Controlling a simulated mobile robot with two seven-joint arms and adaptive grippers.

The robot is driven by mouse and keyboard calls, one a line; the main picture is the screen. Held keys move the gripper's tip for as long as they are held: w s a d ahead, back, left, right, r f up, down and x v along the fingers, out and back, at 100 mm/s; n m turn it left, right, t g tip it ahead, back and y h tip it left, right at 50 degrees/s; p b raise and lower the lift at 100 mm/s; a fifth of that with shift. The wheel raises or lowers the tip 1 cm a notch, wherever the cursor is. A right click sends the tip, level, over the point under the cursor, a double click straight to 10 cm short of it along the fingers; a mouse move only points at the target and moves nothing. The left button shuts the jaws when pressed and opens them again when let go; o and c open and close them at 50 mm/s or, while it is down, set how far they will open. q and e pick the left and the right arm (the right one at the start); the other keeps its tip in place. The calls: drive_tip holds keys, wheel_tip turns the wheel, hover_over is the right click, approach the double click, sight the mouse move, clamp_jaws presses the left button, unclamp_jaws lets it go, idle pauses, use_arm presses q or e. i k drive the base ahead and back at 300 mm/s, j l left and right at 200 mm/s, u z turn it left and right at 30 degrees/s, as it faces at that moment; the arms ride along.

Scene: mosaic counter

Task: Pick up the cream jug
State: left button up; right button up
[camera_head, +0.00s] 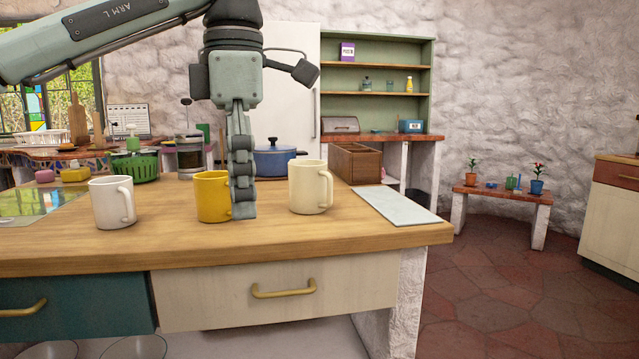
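The cream jug (307,187) stands upright on the wooden counter, its handle to the right. A yellow mug (211,196) stands to its left, and a white mug (109,203) farther left. My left gripper (243,208) points straight down between the yellow mug and the cream jug. Its fingers cover the yellow mug's right edge, and a narrow gap shows between them and the jug. The fingers are seen edge-on, one hiding the other, so their opening and any contact with the yellow mug cannot be told. My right gripper is out of view.
A pale board (396,206) lies right of the jug near the counter's (345,232) right end. Behind stand a wooden box (357,164), a blue pot (272,160) and a green basket (136,165). The counter in front of the mugs is clear.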

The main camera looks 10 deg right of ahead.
sight(310, 181)
drive_tip(key=i+l, duration=0.35)
drive_tip(key=i, duration=0.2)
drive_tip(key=i+l, duration=0.35)
drive_tip(key=i, duration=0.15)
